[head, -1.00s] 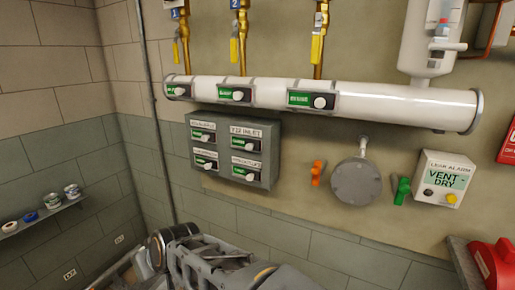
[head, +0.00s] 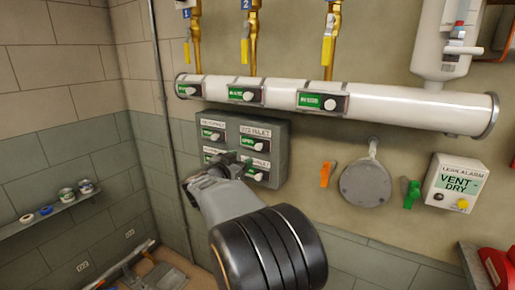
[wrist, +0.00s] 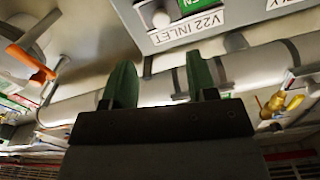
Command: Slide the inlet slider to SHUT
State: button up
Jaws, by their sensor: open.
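The inlet slider (head: 265,146) is the upper right one on a grey wall panel (head: 282,158). Its white knob stands at the right end, with a green window to its left. In the wrist view, upside down, the V22 INLET label (wrist: 192,29) and the white knob (wrist: 160,19) are at the top edge. My gripper (head: 238,161) appears in front of the panel's lower row and partly hides it. In the wrist view my gripper (wrist: 160,84) has its two green fingers wide apart, nothing between them, and the knob lies beyond the tips.
A white pipe (head: 400,108) with several slider plates runs above the panel. To the right are an orange handle (head: 326,174), a round grey disc (head: 364,184), a green handle (head: 411,193) and a leak alarm box (head: 452,184).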

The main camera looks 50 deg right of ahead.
aim_at(257, 148)
jog(key=p+x, duration=0.1)
jog(key=x, duration=1)
jog(key=shift+d+r, duration=0.1)
jog(key=shift+d, duration=0.2)
jog(key=shift+c, duration=0.3)
grip_shut()
jog(key=shift+w, duration=0.1)
